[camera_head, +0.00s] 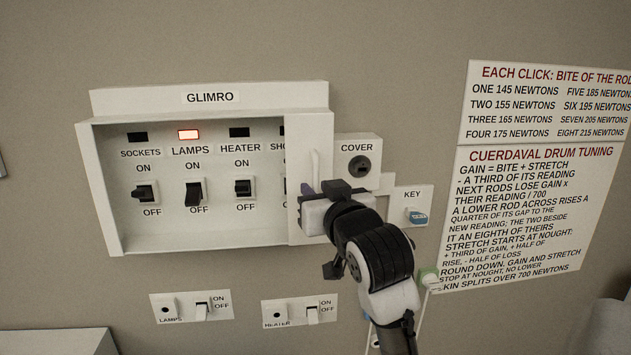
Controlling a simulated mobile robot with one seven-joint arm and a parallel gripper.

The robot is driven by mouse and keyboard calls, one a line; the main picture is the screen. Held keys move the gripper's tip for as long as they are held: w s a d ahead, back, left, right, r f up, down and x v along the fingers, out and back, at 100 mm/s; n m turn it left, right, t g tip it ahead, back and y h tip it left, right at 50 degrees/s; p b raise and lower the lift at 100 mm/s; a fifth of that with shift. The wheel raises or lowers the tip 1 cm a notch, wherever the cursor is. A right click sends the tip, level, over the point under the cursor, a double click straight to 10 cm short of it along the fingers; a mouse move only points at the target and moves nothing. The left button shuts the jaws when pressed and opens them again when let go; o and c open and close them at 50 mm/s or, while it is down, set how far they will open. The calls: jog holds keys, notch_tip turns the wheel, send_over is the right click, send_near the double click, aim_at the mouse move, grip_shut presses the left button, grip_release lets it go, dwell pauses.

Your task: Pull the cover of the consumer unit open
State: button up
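The consumer unit (209,98) is a white wall box labelled GLIMRO. Its front is uncovered over the SOCKETS, LAMPS and HEATER switches; a fourth switch, lettered "SHO", is partly hidden. A white panel, seemingly the cover (300,135), stands at the unit's right end, with a pale upright handle (315,165). My gripper (308,190) is at this panel, by the handle's lower end. My wrist hides most of the fingers, so I cannot tell whether they grip the handle. The LAMPS indicator (188,134) glows red; the other visible indicators are dark.
A COVER lock plate (357,145) with a round keyhole sits right of the unit. A KEY plate (411,205) holds a blue-tagged key. LAMPS (190,307) and HEATER (300,312) switch plates are below. A text poster (540,170) is at right.

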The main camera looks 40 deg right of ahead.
jog(key=shift+x, duration=0.9)
jog(key=shift+c, duration=0.4)
grip_shut()
